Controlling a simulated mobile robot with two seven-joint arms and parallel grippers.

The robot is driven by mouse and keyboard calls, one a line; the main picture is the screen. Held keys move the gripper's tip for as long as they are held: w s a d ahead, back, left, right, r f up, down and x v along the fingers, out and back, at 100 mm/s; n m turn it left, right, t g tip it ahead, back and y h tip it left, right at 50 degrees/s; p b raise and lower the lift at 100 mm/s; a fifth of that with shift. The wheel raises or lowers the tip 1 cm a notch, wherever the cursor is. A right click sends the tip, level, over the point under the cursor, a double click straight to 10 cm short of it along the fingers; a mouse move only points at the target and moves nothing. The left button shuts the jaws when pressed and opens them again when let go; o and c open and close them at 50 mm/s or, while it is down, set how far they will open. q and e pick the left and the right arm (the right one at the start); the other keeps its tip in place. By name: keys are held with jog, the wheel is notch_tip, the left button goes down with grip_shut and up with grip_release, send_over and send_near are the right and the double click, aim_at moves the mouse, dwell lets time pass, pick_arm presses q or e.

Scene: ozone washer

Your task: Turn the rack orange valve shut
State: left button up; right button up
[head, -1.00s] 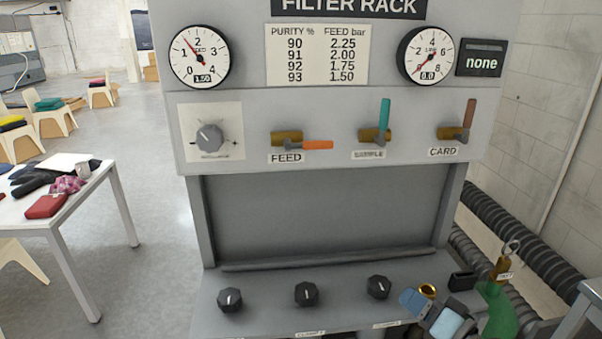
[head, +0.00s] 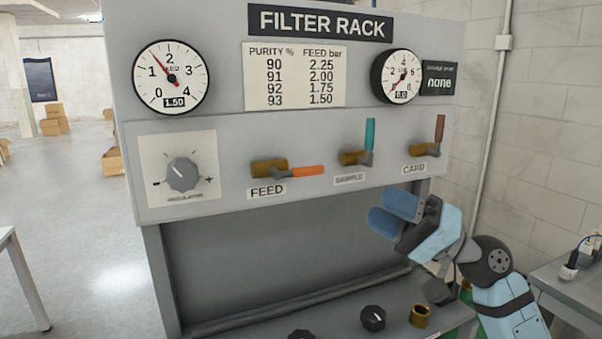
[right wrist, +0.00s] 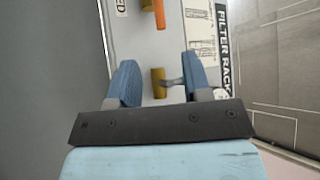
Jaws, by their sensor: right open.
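The orange valve handle (head: 297,172) sits over the FEED label on the rack panel. It lies level and points right from its brass body (head: 268,168). My right gripper (head: 388,212) is open and empty, below and to the right of it, in front of the rack under the SAMPLE and CARD valves. In the right wrist view the orange handle (right wrist: 160,16) shows at the top, beyond the fingertips. A brass valve body (right wrist: 158,84) with a grey stem appears between the open fingers. My left gripper is not in view.
The teal SAMPLE handle (head: 370,136) and brown CARD handle (head: 439,129) stand upright to the right. The regulator knob (head: 182,174) is at left. The left gauge (head: 171,78) reads 1.50, the right gauge (head: 402,77) 0.0. Black knobs (head: 373,318) stand on the lower ledge.

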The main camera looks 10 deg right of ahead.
aim_at(319, 173)
jog(key=p+x, duration=0.4)
jog(key=x, duration=0.8)
jog(key=shift+r, duration=0.15)
jog(key=shift+w+a+r+p, duration=0.15)
jog(key=shift+w+a+p, duration=0.2)
jog(key=shift+a, duration=0.25)
jog(key=shift+c, duration=0.4)
grip_shut()
